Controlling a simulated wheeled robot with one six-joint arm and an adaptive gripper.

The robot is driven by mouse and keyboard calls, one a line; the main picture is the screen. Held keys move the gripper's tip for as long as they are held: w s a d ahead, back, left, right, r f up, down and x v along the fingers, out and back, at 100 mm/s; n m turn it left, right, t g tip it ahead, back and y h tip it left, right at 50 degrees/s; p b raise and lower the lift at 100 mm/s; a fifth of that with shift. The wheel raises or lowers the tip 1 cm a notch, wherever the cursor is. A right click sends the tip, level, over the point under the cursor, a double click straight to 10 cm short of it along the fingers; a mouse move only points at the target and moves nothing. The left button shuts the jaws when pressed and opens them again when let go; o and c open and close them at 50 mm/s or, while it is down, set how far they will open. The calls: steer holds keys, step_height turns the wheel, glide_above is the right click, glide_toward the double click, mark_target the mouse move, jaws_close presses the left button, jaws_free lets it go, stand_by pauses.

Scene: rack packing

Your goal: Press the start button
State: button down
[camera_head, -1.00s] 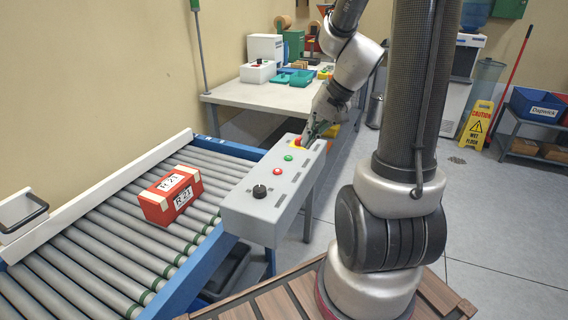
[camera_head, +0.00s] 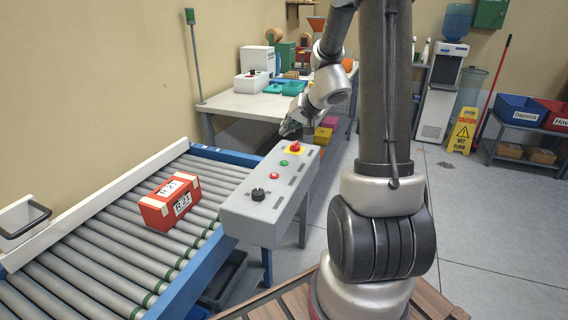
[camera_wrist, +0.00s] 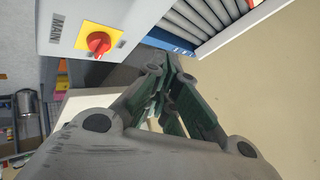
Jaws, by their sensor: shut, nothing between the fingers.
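The grey control box (camera_head: 238,207) stands at the right side of the roller conveyor. On its top are a green button (camera_head: 284,163), a red button (camera_head: 275,176), a black knob (camera_head: 258,193) and a red rotary switch (camera_head: 295,147) on a yellow plate. The red switch also shows in the wrist view (camera_wrist: 98,43), beside the word MAIN. My gripper (camera_head: 287,130) is shut and empty, just beyond the far end of the box and apart from it. In the wrist view its fingers (camera_wrist: 165,75) point towards the conveyor side; the green button is out of that view.
A red box labelled R 21 (camera_head: 170,203) lies on the conveyor rollers (camera_head: 100,240). A white table (camera_head: 225,104) with a white box and teal trays stands behind. A yellow wet-floor sign (camera_head: 463,130) stands on the open floor at right.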

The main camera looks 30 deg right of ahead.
mark_target(286, 161)
steer(key=shift+f, duration=4.3)
steer(key=shift+f, duration=0.4)
steer(key=shift+f, duration=0.35)
steer(key=shift+r, duration=0.8)
steer(key=shift+r, duration=2.5)
